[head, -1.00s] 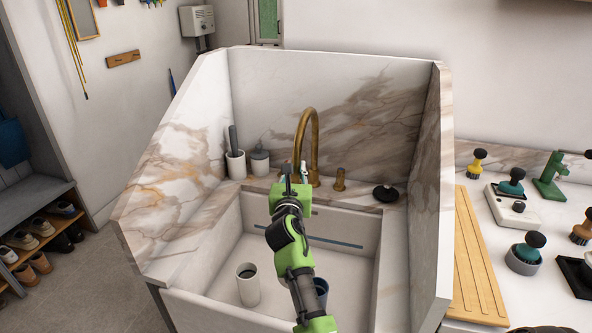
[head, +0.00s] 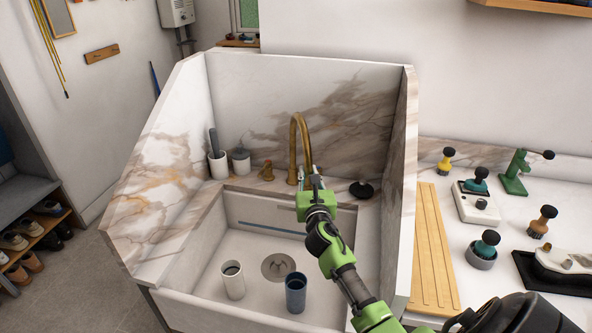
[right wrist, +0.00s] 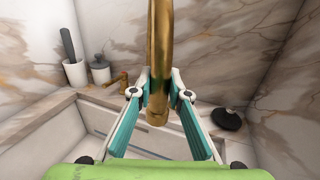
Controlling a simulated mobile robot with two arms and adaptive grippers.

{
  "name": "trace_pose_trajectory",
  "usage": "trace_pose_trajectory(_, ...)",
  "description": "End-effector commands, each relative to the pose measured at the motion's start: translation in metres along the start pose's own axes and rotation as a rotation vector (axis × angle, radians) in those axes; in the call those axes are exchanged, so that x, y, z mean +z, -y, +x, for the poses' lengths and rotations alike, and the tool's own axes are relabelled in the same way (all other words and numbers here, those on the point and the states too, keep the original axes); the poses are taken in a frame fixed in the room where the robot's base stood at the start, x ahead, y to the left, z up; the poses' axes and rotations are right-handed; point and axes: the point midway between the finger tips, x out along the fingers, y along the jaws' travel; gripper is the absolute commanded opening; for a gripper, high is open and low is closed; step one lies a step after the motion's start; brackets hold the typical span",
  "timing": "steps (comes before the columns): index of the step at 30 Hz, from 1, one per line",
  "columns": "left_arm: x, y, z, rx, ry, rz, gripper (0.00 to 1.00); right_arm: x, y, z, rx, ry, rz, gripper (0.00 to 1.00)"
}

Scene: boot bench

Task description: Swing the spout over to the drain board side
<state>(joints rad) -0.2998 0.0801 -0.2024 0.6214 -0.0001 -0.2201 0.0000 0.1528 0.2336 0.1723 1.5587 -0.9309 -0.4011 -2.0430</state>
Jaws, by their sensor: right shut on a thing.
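The brass gooseneck spout (head: 302,138) rises from the back ledge of the marble sink. Its arch points forward and to the right, toward the drain board side. The ribbed wooden drain board (head: 432,250) lies on the counter right of the sink's side wall. My right gripper (head: 309,178) is at the spout's downturned end. In the right wrist view the spout end (right wrist: 158,112) sits between the teal finger pads of the gripper (right wrist: 160,92), which is shut on it. In the head view the arm partly hides the spout tip. My left gripper is out of view.
The tall marble side wall (head: 404,190) stands between basin and drain board. A white cup (head: 232,280) and a blue cup (head: 296,293) stand in the basin. A brass handle (head: 267,171) and a black knobbed disc (head: 362,189) are on the ledge. Several brushes stand on the right counter.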

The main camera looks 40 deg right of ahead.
Motion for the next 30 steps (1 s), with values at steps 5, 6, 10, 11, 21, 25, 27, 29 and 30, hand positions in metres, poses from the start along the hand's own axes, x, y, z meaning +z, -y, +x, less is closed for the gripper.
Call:
trace_pose_trajectory(5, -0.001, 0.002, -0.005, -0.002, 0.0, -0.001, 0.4, -0.001, 0.016, 0.002, -0.005, -0.003, 0.002, 0.0)
trace_pose_trajectory(6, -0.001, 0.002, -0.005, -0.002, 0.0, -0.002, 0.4, -0.001, 0.018, 0.003, -0.006, -0.003, 0.002, 0.0)
trace_pose_trajectory(10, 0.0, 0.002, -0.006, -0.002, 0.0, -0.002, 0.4, -0.001, 0.021, 0.003, -0.006, -0.003, 0.003, 0.0)
trace_pose_trajectory(11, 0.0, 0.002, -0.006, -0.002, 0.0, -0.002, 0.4, -0.001, 0.022, 0.003, -0.006, -0.003, 0.004, 0.0)
trace_pose_trajectory(21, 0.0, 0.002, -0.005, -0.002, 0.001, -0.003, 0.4, -0.002, 0.022, 0.003, -0.006, -0.003, 0.005, 0.19)
trace_pose_trajectory(25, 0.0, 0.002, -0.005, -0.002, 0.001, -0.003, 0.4, -0.001, 0.021, 0.003, -0.005, -0.003, 0.005, 0.34)
trace_pose_trajectory(27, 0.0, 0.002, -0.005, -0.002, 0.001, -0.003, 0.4, -0.001, 0.021, 0.003, -0.004, -0.002, 0.004, 0.34)
trace_pose_trajectory(29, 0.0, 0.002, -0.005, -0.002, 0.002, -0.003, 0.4, -0.001, 0.021, 0.003, -0.004, -0.002, 0.004, 0.34)
trace_pose_trajectory(30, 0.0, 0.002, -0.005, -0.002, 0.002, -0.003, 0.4, -0.001, 0.021, 0.003, -0.003, -0.002, 0.004, 0.34)
